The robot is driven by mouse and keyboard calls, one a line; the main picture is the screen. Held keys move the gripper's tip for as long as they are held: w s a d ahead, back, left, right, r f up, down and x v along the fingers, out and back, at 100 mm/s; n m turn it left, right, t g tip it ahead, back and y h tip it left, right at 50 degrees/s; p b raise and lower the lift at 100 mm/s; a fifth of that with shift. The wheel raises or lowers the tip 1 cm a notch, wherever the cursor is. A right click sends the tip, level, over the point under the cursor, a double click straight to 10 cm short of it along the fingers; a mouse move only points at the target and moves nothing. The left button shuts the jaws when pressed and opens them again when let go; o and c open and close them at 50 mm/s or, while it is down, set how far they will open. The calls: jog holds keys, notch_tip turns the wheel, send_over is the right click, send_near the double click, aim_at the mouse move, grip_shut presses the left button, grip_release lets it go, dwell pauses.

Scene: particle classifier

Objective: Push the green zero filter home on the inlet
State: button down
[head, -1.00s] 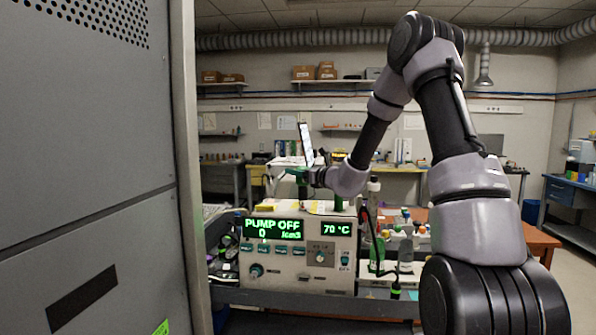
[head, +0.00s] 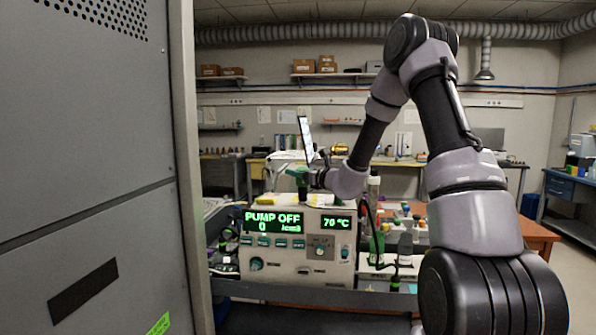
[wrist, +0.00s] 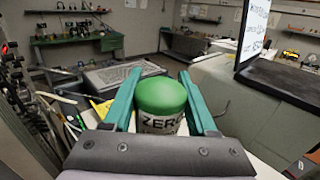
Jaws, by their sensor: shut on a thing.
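The green zero filter (wrist: 162,97) has a domed green top and a white band lettered "ZERO" in the wrist view. My gripper (wrist: 160,74) has its teal fingers along both sides of it and is shut on it. In the head view, my gripper (head: 302,172) is low over the top of the particle classifier (head: 297,272), a pale box whose green display reads "PUMP OFF 0" and "70 °C". The inlet beneath the filter is hidden, so I cannot tell how far the filter sits on it.
A tall grey cabinet (head: 90,180) fills the left of the head view. Several bottles (head: 405,243) stand right of the classifier. A dark upright screen (head: 306,140) rises by my gripper. A grey keyboard-like panel (wrist: 125,75) lies beyond the filter.

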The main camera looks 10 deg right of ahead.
jog(key=shift+f, duration=0.2)
jog(key=shift+c, duration=0.6)
grip_release()
jog(key=v, duration=1.1)
jog(key=shift+r, duration=0.1)
jog(key=s+a+r+n+g+y, duration=0.2)
jog(key=s+a+r+n+g, duration=0.3)
jog(key=s+n, duration=0.35)
jog(key=s+a+r+n+g+y, duration=0.25)
jog(key=s+a+n+g, duration=0.35)
jog(key=s, duration=0.4)
jog(key=s+d+n+h, duration=0.3)
jog(key=s+n+h, duration=0.35)
jog(key=s, duration=0.25)
jog(key=s+d+r+n+t+h, duration=0.1)
jog(key=s+d+n+h, duration=0.1)
jog(key=d, duration=0.3)
jog(key=s+d+r+n+t+h, duration=0.1)
jog(key=s+d+r+n+h, duration=0.1)
jog(key=s+d+n, duration=0.1)
jog(key=shift+d+r+h, duration=0.35)
jog(key=shift+d+h, duration=0.05)
jog(key=shift+d, duration=0.5)
